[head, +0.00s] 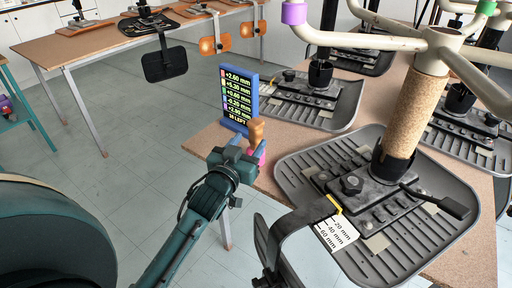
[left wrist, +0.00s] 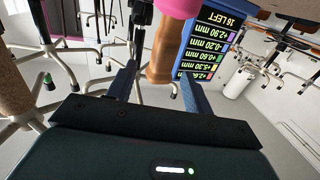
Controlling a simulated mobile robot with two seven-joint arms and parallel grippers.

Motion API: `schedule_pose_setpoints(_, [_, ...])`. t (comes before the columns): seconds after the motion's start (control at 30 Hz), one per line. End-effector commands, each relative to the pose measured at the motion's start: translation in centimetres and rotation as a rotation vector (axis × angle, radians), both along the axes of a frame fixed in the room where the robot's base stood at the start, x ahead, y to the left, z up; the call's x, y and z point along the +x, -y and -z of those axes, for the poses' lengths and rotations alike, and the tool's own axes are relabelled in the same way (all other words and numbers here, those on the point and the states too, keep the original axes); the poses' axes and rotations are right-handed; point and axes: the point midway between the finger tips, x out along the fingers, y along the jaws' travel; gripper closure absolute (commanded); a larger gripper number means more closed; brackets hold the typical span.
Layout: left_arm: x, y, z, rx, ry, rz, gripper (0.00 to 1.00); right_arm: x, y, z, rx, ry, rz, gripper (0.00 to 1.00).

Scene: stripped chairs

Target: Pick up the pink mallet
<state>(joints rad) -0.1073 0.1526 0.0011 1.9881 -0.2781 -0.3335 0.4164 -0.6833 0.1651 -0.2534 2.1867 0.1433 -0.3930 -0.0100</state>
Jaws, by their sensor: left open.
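The pink mallet shows in the head view with its brown handle (head: 256,130) pointing up and its pink head (head: 261,153) low by the near left table edge. My left gripper (head: 243,147) is right beside it, partly covering the head. In the left wrist view the brown handle (left wrist: 164,50) and the pink head (left wrist: 182,8) show at the top. The handle's end appears between the two open blue fingers of my left gripper (left wrist: 156,72). I cannot tell whether either finger touches it. My right gripper is not in view.
A blue-framed number board (head: 239,98) stands just behind the mallet. Grey chair seat pans and a mechanism with a cork column (head: 407,125) crowd the table (head: 458,255) to the right. Open floor lies left.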

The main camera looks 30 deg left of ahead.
Motion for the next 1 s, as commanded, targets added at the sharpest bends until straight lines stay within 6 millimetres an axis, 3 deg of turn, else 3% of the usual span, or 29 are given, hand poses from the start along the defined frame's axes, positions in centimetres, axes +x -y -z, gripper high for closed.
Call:
schedule_pose_setpoints(0.17, [1.2, -0.2, 0.1, 0.002, -0.001, 0.0, 0.49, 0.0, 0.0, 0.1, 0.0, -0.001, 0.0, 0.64])
schedule_pose_setpoints(0.5, [5.6, -0.8, 0.6, 0.001, 0.0, 0.0, 0.49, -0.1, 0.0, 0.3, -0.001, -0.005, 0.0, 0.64])
schedule_pose_setpoints(0.77, [5.9, -0.8, 0.6, 0.001, -0.001, 0.0, 0.49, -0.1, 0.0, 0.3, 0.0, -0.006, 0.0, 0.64])
schedule_pose_setpoints(1.0, [5.9, -0.8, 0.6, 0.001, -0.001, 0.0, 0.67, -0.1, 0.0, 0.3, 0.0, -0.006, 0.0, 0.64])
